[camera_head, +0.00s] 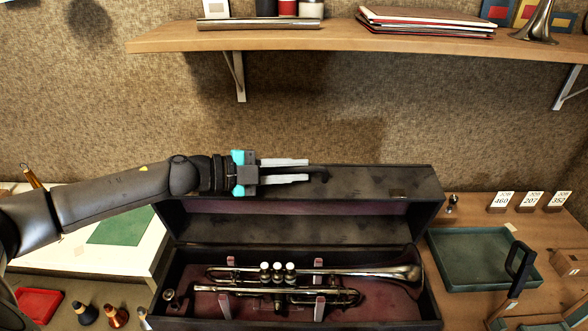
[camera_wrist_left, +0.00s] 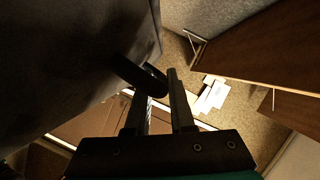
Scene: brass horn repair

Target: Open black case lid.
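The black case (camera_head: 167,280) stands on the bench in the head view. Its lid (camera_head: 380,183) is raised and stands up behind the open base, with dark red lining showing. A brass trumpet (camera_head: 300,283) lies inside the base. My left gripper (camera_head: 308,170) reaches in from the left along the lid's raised edge. Its narrowly spaced fingers look closed around the lid's black handle (camera_head: 322,174). In the left wrist view the handle (camera_wrist_left: 140,76) crosses at the fingertips (camera_wrist_left: 160,90), beside the dark lid (camera_wrist_left: 75,60). The exact finger contact is partly hidden. My right gripper is out of view.
A wooden shelf (camera_head: 350,38) with folders and cans hangs above the lid. A green tray (camera_head: 484,285) stands to the right of the case, with number cards behind it. Mutes and a red tray (camera_head: 38,305) lie at the left.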

